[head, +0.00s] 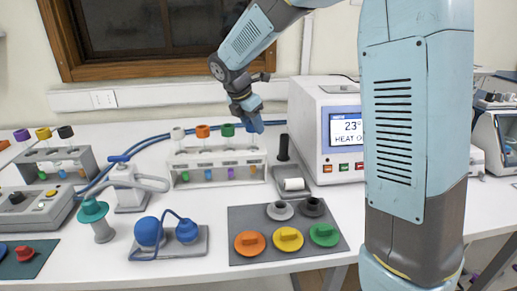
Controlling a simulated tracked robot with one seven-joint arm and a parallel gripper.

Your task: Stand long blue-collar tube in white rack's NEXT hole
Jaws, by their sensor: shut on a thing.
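The white rack (194,180) stands on the white bench, left of the heating unit. It holds a row of tubes with a white cap (178,133), an orange cap (202,131) and a green cap (227,130). My gripper (251,118) is over the right end of this rack, pointing down and shut on the long blue-collar tube (253,142). The tube looks upright, in line with the rack's right end. The gripper covers its top, and I cannot tell how deep its foot sits in a hole.
A heating unit (309,130) with a lit screen stands to the right. A black cylinder (283,147) is close by the rack. Another rack (82,160) stands at the left. A grey mat (240,217) with coloured caps lies in front. Blue hoses run behind the white rack.

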